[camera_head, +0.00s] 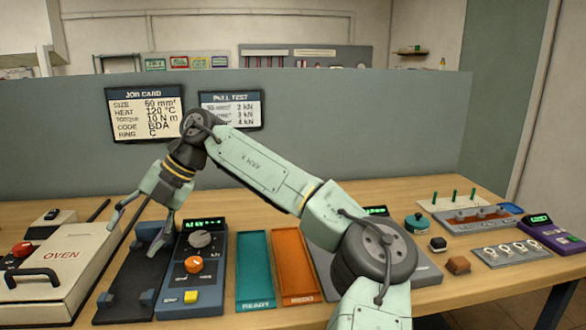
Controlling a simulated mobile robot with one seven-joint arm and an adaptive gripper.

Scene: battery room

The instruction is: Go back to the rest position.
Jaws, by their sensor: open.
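My gripper (140,225) hangs at the left of the bench, at the end of my arm. Its two fingers are spread apart, pointing down. Nothing shows between them. It is over or just above the dark fixture (125,288) between the oven and the blue control box; whether a finger touches the fixture I cannot tell. My arm reaches from the lower right up to a bend in front of the cards, then down to the gripper.
The white oven (65,285) stands left, the blue control box (203,262) right of the gripper. A teal tray (255,236) and an orange tray (294,233) are empty. Several small parts and a purple device (551,237) lie right. A grey partition (400,120) closes the back.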

